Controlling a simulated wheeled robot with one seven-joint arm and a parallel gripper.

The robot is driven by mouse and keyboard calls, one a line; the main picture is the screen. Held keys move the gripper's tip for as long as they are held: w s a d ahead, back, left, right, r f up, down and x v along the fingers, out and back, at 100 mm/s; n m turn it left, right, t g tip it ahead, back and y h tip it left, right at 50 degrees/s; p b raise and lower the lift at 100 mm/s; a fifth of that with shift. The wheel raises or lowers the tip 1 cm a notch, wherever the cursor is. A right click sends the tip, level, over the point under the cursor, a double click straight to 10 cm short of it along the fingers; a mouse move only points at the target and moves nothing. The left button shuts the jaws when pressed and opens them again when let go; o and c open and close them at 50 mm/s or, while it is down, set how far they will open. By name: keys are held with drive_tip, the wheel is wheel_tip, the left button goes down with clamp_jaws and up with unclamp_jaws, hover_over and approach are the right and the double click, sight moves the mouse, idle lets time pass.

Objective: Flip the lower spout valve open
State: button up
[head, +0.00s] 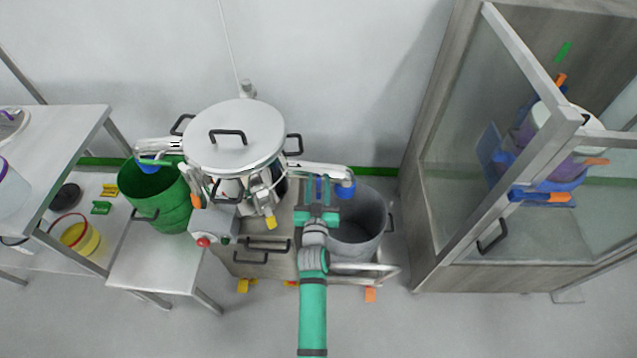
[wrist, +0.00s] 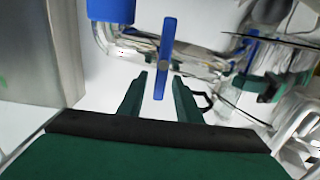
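A silver lidded vessel (head: 235,137) stands on a wooden-faced cart, with metal spouts to its left and right. The right spout (head: 315,170) ends in a blue tip (head: 345,188), which also shows at upper left in the wrist view (wrist: 111,10). A blue valve lever (wrist: 168,40) crosses this pipe on a round grey pivot. My gripper (head: 316,208) is just in front of the spout. In the wrist view my gripper (wrist: 160,80) is open, with the lever's near end between its fingertips. I cannot tell whether either finger touches it.
A grey bucket (head: 372,215) stands under the right spout, close beside my gripper. A green bucket (head: 160,190) stands under the left spout on a small table (head: 150,270). A glass-fronted cabinet (head: 480,170) is at right.

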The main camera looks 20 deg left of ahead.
drive_tip(key=shift+w, duration=0.1)
clamp_jaws()
drive_tip(key=shift+a+n, duration=0.2)
drive_tip(key=shift+n, duration=0.6)
unclamp_jaws()
